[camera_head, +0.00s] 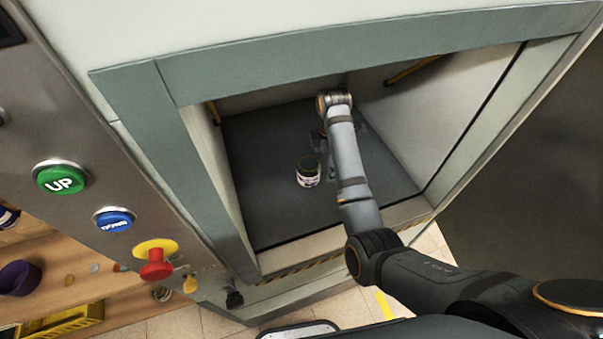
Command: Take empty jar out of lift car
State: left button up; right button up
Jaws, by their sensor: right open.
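The jar (308,176) stands on the dark floor of the lift car (268,213), left of my right arm. It has a pale label and a dark, round top; I cannot tell whether it is empty. My right arm reaches into the car from the lower right. My left gripper is not in view.
The car's opening has a grey-green frame (300,55) and a striped sill. A panel at the left carries a green UP button (60,178), a blue button (114,220) and a red knob (156,265). A wooden shelf with a purple bowl (18,278) stands at the lower left.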

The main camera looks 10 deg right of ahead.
aim_at(309, 168)
jog(key=w+a+r+n, duration=0.3)
jog(key=a+r+n, duration=0.1)
jog(key=r, duration=0.2)
jog(key=shift+g, duration=0.3)
notch_tip(309, 168, down, 5)
jog(key=shift+s+a+f, duration=0.1)
jog(key=shift+s, duration=0.05)
jog(key=shift+f, duration=0.3)
jog(key=shift+s+f, duration=0.1)
jog(key=shift+f, duration=0.15)
notch_tip(309, 168, down, 4)
jog(key=shift+s+f+p, duration=0.1)
jog(key=shift+p, duration=0.65)
jog(key=shift+f, duration=0.3)
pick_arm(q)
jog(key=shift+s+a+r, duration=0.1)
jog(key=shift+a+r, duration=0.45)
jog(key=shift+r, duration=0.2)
pick_arm(e)
jog(key=c, duration=1.4)
